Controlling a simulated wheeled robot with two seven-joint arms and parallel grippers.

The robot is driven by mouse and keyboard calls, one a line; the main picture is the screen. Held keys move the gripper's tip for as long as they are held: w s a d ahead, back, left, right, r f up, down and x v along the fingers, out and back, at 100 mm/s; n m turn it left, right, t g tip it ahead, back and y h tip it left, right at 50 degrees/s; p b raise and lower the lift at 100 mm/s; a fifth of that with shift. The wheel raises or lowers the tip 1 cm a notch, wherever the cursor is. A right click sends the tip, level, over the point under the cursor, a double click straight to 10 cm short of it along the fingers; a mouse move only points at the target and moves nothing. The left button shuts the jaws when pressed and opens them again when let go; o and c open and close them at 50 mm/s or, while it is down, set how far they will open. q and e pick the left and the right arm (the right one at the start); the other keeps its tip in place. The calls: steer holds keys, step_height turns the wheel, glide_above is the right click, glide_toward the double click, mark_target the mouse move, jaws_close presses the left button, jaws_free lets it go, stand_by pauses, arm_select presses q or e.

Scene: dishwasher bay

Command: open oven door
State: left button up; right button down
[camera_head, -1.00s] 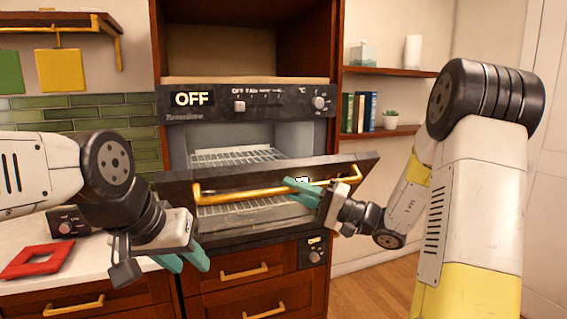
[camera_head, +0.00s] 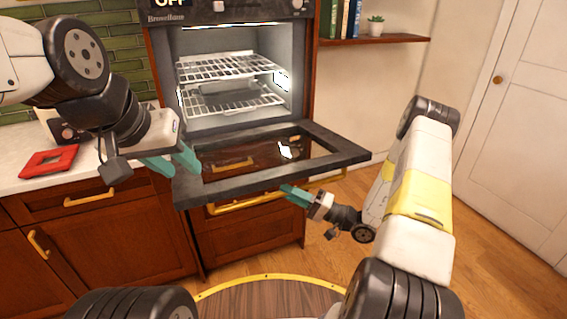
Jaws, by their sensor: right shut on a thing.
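The oven door (camera_head: 340,151) hangs far open, close to level, with its dark frame and glass pane toward me. Its brass handle (camera_head: 249,204) runs along the front edge, below the frame. My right gripper (camera_head: 295,196) is at the right part of the handle and is shut on it. My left gripper (camera_head: 172,163) is by the door's left side, over the counter's edge; its teal fingers stand apart with nothing between them. In this view I cannot tell whether they touch the door. The lit oven cavity (camera_head: 215,117) shows two wire racks (camera_head: 228,66).
A white counter (camera_head: 20,178) with a red square trivet (camera_head: 48,161) lies at the left. Wooden drawers and cupboards (camera_head: 110,235) stand below. A shelf with books and a plant (camera_head: 375,26) is at the upper right. Wood floor (camera_head: 495,215) is clear at the right.

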steer(key=shift+n+y, duration=0.4)
steer(key=shift+n, duration=0.2)
steer(key=shift+w+f, duration=0.15)
steer(key=shift+f, duration=0.85)
steer(key=shift+w+f, duration=0.1)
steer(key=shift+f, duration=0.9)
steer(key=c, duration=1.3)
jaws_free()
steer(key=v, duration=0.7)
steer(key=shift+s+d+f, duration=0.1)
steer(key=shift+d+f, duration=0.05)
steer(key=shift+d, duration=0.2)
steer(key=shift+d, duration=0.1)
